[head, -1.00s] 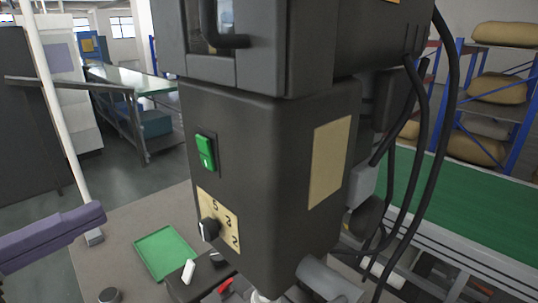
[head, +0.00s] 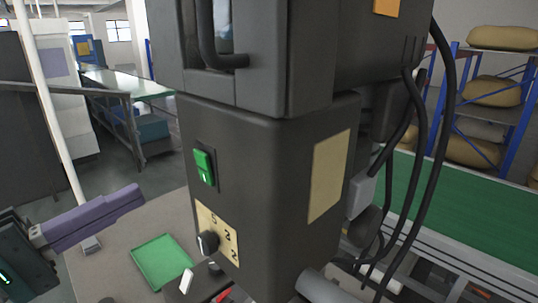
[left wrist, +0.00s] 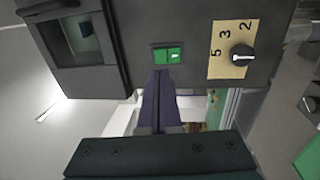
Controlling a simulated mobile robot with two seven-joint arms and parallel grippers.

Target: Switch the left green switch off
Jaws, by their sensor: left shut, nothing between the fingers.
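The green switch (head: 204,166) is a rocker in a dark frame on the side face of the dark machine housing (head: 262,215). It shows a white mark on its lower half. My left gripper (head: 138,193) is shut and empty, its purple fingers pointing at the housing from the left, apart from the switch. In the left wrist view the switch (left wrist: 168,55) lies just beyond the shut fingertips (left wrist: 161,74), with its marked half at the right. My right gripper is not in view.
Below the switch is a dial knob (head: 208,241) on a numbered cream plate (head: 230,240). A green tray (head: 163,262) lies on the bench below. Black cables (head: 418,130) hang at the right. The space between my left gripper and the housing is clear.

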